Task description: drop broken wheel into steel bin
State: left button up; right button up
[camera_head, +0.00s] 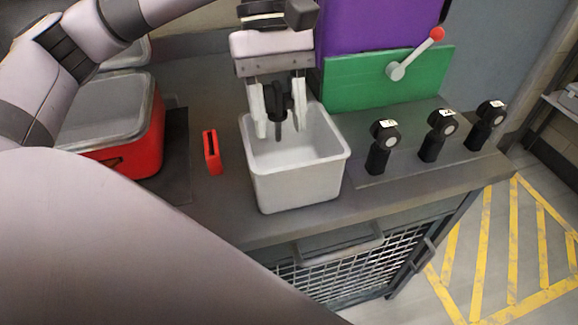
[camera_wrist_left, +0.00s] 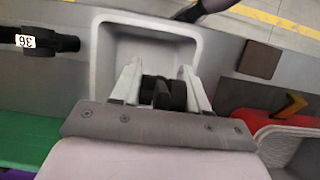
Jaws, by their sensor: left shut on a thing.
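My left gripper (camera_head: 279,122) points down over the pale grey bin (camera_head: 300,187) on the bench. It is shut on a black wheel (camera_head: 279,98), which hangs between the white fingers above the bin's opening. In the left wrist view the gripper (camera_wrist_left: 160,75) holds the wheel (camera_wrist_left: 160,94) in front of the bin (camera_wrist_left: 103,55). The wheel is partly hidden by the fingers, and any damage on it cannot be made out. The visible part of the bin's inside looks empty. My right gripper is not in view.
A green panel (camera_head: 415,82) with a red-knobbed lever is behind. A small red block (camera_head: 212,152) and a red lidded box (camera_head: 150,135) lie left. The bench front edge is close.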

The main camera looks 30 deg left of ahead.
aim_at(275, 80)
pick_arm(q)
jog(key=o, duration=1.1)
jog(key=shift+o, duration=0.2)
jog(key=shift+p+v, duration=0.5)
jog(key=shift+v, duration=3.1)
jog(key=shift+d+r, duration=0.1)
